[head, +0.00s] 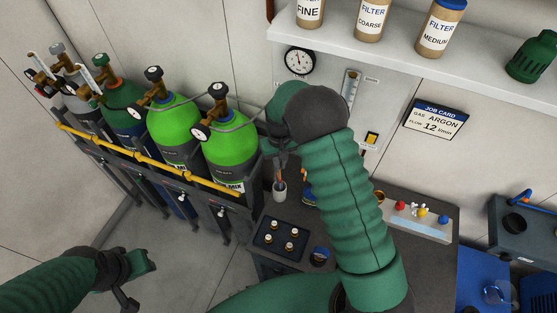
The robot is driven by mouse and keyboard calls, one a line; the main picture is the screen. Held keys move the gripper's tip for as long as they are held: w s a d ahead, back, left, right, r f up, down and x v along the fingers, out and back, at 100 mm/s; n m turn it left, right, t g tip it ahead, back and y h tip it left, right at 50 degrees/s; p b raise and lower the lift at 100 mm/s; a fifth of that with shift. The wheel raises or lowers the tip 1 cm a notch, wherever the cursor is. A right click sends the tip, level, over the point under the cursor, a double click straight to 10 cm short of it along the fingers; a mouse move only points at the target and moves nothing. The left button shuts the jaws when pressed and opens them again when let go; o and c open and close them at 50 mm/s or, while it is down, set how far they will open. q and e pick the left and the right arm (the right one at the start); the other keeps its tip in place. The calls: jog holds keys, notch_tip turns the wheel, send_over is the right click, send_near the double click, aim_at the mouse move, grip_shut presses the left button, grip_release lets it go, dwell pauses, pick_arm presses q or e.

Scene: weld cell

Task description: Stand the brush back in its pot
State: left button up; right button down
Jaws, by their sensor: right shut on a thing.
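A small pale pot (280,194) stands at the left edge of the dark bench, with a dark, reddish-brown top. My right gripper (281,164) is directly above the pot, pointing down. It is shut on a slim thing, which I take to be the brush. The brush is mostly hidden by the jaws and too small to make out, so I cannot tell whether its lower end is inside the pot. My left gripper (136,282) is low at the left over the floor, away from the bench; its jaw gap is unclear.
Green gas cylinders (228,153) stand behind a yellow rail (150,160) left of the pot. A dark tray (281,240) with several small pieces lies in front of it. An orange and blue item (309,194) is close on its right. A shelf (400,58) overhangs the bench.

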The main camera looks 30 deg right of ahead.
aim_at(279, 178)
jog(key=shift+s+f, duration=0.1)
jog(key=shift+f, duration=0.55)
jog(key=f+b, duration=0.2)
jog(key=f, duration=0.1)
jog(key=f+b, duration=0.1)
jog(key=shift+w+d+f, duration=0.15)
jog(key=shift+w+d, duration=0.05)
jog(key=shift+w, duration=0.2)
jog(key=shift+s+f, duration=0.1)
jog(key=shift+s+a, duration=0.15)
jog(key=shift+s, duration=0.05)
jog(key=c, duration=2)
grip_release()
jog(key=shift+w, duration=0.15)
jog(key=o, duration=0.5)
jog(key=shift+w+f, duration=0.1)
jog(key=shift+w, duration=0.05)
jog(key=shift+r, duration=0.2)
